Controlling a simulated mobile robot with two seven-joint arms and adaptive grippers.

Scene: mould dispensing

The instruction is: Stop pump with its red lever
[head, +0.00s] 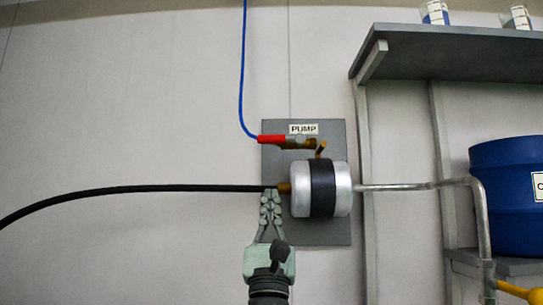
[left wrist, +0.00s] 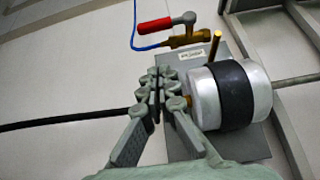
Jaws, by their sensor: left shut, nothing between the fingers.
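The red lever (head: 271,139) lies horizontal on a brass valve (head: 299,142), pointing left, just under the PUMP label. The lever also shows at the top of the left wrist view (left wrist: 156,26). The pump (head: 323,188) is a silver cylinder with a black band on a grey wall plate (head: 333,136); it fills the right of the left wrist view (left wrist: 232,96). My left gripper (head: 271,191) points up, shut and empty, below the lever and left of the pump. Its fingertips (left wrist: 157,84) overlap the black hose near the brass fitting. Whether they touch is unclear. My right gripper is out of view.
A black hose (head: 130,189) runs left from the pump. A metal pipe (head: 405,186) runs right towards a blue drum (head: 512,195). A thin blue line (head: 242,75) drops to the lever. A grey shelf (head: 450,55) stands right. The wall left is clear.

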